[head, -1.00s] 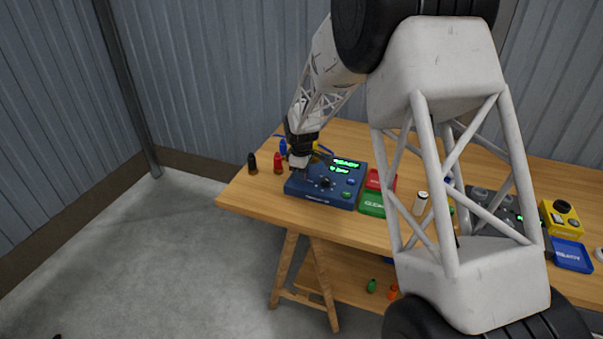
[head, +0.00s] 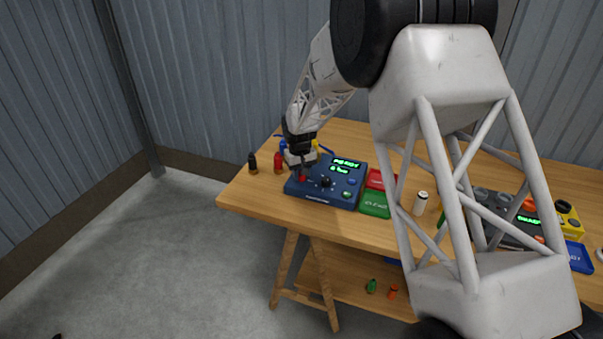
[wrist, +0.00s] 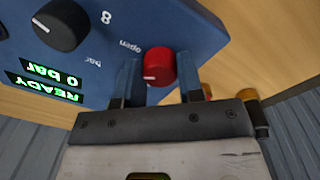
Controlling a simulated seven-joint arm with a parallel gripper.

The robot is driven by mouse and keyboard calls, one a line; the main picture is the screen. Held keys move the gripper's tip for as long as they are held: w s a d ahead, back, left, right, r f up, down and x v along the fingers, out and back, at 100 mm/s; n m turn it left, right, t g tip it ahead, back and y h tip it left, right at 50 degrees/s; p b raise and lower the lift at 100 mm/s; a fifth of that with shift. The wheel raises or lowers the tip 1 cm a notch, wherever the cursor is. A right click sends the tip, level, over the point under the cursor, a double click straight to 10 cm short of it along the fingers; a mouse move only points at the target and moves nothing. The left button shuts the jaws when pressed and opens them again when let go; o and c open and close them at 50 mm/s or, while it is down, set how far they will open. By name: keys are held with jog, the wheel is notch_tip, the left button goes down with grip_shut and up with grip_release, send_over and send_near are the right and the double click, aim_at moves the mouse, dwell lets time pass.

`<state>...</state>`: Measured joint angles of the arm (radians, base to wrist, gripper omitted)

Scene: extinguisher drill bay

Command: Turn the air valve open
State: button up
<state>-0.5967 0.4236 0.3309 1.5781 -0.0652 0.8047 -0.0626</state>
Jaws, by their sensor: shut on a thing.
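The blue control panel (head: 325,195) sits near the left end of the wooden bench, with a lit green display. In the wrist view its display reads READY and 0 bar. The air valve is a red knob (wrist: 158,65) at the panel's corner, beside the word "open"; a white mark shows on its face. It also shows in the head view (head: 302,178), under my gripper (head: 301,173). In the wrist view my gripper (wrist: 160,77) has one finger on each side of the red knob, shut on it. A black dial (wrist: 60,25) is beside it on the panel.
Red (head: 278,163) and black (head: 252,163) bottles stand left of the panel, close to my gripper. A red tray (head: 376,180) and a green tray (head: 373,204) lie right of it. A white canister (head: 421,202) stands farther right. My own arm hides part of the bench.

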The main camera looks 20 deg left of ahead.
jog(key=m, duration=0.5)
jog(key=shift+m, duration=0.4)
jog(key=o, duration=0.9)
jog(key=shift+r, duration=0.1)
jog(key=shift+a+r, duration=0.2)
jog(key=shift+r, duration=3.6)
jog(key=shift+d+r, duration=0.1)
